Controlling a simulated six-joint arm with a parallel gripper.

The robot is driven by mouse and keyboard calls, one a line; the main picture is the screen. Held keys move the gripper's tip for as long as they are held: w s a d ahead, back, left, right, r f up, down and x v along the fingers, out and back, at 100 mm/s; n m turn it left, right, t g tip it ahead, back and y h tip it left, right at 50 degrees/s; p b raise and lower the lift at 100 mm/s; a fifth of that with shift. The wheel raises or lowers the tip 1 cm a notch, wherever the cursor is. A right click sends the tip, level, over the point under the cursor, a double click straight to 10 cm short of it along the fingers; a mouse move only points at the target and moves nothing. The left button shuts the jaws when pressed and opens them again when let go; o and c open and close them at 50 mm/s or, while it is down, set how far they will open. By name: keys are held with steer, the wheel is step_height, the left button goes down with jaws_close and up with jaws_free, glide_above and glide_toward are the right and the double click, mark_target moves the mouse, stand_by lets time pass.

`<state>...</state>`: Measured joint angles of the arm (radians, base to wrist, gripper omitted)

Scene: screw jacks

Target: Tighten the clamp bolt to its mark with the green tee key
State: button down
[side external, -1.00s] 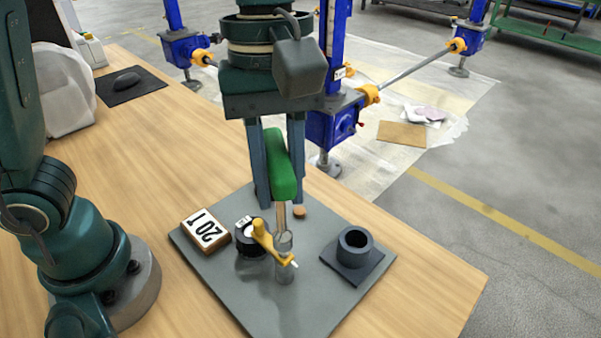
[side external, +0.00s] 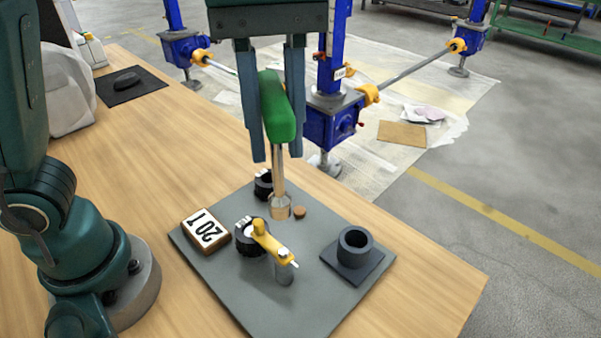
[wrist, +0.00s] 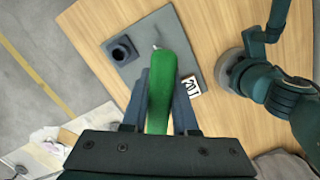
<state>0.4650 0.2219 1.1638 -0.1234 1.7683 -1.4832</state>
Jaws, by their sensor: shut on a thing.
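My gripper (side external: 277,150) is shut on the green handle of the tee key (side external: 277,108). The key hangs upright, its steel shaft and wide socket end pointing down above the grey plate, behind the yellow pointer arm (side external: 270,244). The arm reaches from a black dial (side external: 246,236) to a grey post (side external: 285,273) with a small silver tip, which looks like the clamp bolt. The socket is clear of this post. A mark on the bolt is too small to make out. In the wrist view the green handle (wrist: 172,75) covers much of the plate.
The grey plate (side external: 240,299) lies on the wooden table. A dark ring-shaped holder (side external: 355,248) stands empty at its right. A "20 1" block (side external: 206,231) sits at left. A second black dial (side external: 263,185) and small brown disc (side external: 300,212) are near the key.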

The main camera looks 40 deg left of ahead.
mark_target(280, 200)
steer(key=shift+m, duration=1)
step_height(280, 200, down, 7)
steer(key=shift+s+f, duration=0.1)
steer(key=shift+n, duration=1.3)
steer(key=shift+f, duration=0.65)
steer(key=shift+m, duration=1.3)
steer(key=shift+r, duration=0.1)
